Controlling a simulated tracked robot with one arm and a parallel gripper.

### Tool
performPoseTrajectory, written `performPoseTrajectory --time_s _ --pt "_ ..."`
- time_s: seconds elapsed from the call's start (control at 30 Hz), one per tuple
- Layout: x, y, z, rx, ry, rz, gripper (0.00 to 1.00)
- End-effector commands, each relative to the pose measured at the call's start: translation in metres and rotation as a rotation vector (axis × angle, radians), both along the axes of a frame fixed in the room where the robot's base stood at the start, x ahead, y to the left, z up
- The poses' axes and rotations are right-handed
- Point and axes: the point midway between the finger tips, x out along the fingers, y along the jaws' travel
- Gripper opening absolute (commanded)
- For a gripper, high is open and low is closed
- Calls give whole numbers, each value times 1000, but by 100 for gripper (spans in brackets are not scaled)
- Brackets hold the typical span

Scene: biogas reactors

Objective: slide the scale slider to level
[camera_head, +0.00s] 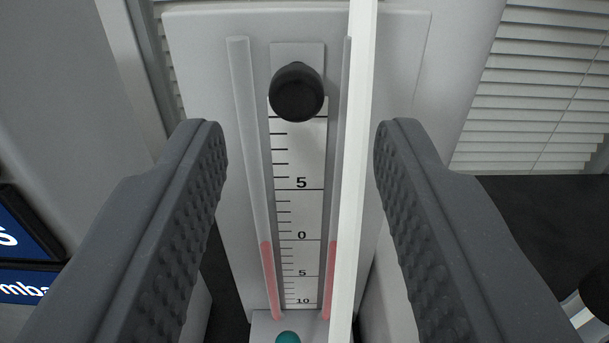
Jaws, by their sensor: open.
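The scale (301,212) is a white strip with black marks and numbers, upright on a pale panel in the middle of the head view. The slider has a round black knob (297,92) near the top of the scale, above the upper 5 mark. Two clear tubes flank the scale. The left tube (244,130) and the right tube hold pink liquid (267,275) up to about the 0 mark. My gripper (300,140) is open, its two dark ridged fingers on either side of the panel. The knob lies beyond the fingertips, between them in the picture, and nothing is held.
A white vertical bar (354,170) runs just right of the scale and partly covers the right tube. A teal round part (288,337) shows at the bottom edge. Slatted blinds (545,85) are behind. Blue signs (25,255) are at the lower left.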

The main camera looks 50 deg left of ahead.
Motion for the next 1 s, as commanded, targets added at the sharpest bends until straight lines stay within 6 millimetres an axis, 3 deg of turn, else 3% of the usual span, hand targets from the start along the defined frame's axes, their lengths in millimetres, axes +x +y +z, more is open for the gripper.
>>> performPoseTrajectory --time_s 0.1,0.4,0.6,1.0 --pt "-15 -21 -2 1 2 -5 40" --pt "-50 -61 -3 1 1 -1 40" --pt "-61 -72 -3 1 2 0 40" --pt "-63 -75 -2 1 1 -1 40"
